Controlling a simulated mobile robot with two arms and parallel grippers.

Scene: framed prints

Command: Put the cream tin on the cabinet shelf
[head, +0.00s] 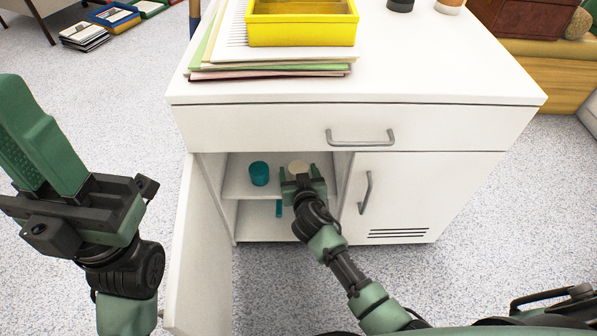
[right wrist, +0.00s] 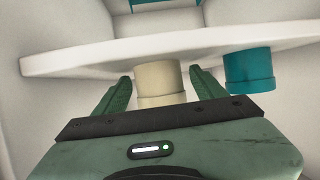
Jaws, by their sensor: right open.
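The cream tin (head: 298,167) is at the upper shelf (head: 238,188) inside the open cabinet. In the right wrist view the cream tin (right wrist: 160,80) is between the two fingers and appears to stand on the shelf (right wrist: 90,58). My right gripper (head: 303,175) is open around it, reaching into the cabinet from the front; small gaps show beside the tin. The gripper partly hides the tin in the head view. My left gripper (head: 45,140) is raised at the left, outside the cabinet, with nothing seen in it; its finger gap is unclear.
A teal tin (head: 259,173) stands on the same shelf beside the cream tin. A teal item (head: 279,208) shows in the lower compartment. The open cabinet door (head: 200,255) juts out at the left. A yellow tray (head: 302,30) sits on papers on the cabinet top.

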